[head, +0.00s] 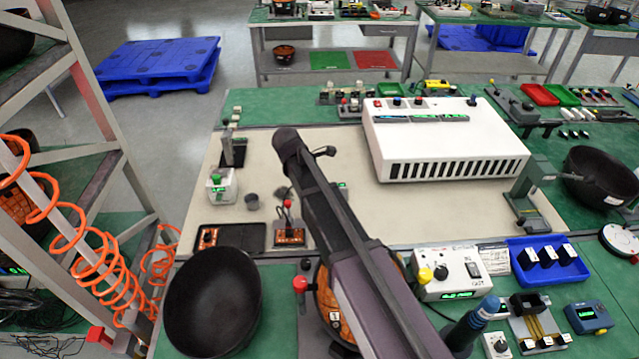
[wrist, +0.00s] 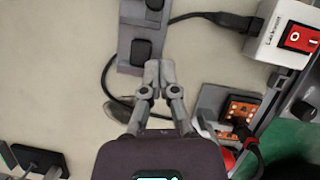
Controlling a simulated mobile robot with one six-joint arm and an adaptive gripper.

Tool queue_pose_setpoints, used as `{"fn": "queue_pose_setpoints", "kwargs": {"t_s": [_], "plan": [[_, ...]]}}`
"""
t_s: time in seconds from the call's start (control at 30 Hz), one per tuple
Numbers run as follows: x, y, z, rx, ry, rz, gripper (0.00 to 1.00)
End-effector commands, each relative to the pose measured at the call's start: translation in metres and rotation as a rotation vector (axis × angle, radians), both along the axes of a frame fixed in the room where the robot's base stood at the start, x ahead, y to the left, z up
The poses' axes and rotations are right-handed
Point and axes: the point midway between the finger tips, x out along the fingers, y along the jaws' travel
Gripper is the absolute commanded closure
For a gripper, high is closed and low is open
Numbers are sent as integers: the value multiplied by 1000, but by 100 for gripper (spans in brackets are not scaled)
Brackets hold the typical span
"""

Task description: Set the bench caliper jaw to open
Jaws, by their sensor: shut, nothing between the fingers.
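I cannot identify the bench caliper for sure. A green C-shaped tool on a flat foot (head: 527,193) stands right of the white vented box in the head view. In the wrist view, a dark grey bar with two black blocks (wrist: 143,30) lies just beyond my gripper (wrist: 158,72). My gripper is shut and empty, its fingertips together over the beige mat near the bar's lower end. I cannot tell whether they touch it. In the head view my arm hides the gripper and the mat beneath it.
An orange board with a lever (wrist: 242,108) and a white box with a red rocker switch (wrist: 290,35) lie right of my gripper. A black cable passes close by. The white vented box (head: 440,140) and black bowl (head: 210,300) flank my arm. Bare mat (head: 440,218) lies right of it.

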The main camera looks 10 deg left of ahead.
Motion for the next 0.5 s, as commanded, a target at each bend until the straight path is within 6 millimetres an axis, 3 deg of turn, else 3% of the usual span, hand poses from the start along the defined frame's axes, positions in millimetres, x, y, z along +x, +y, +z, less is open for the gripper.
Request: {"fn": "queue_pose_setpoints", "kwargs": {"t_s": [0.5], "plan": [[-7, 14, 48, 0, 0, -1, 100]]}}
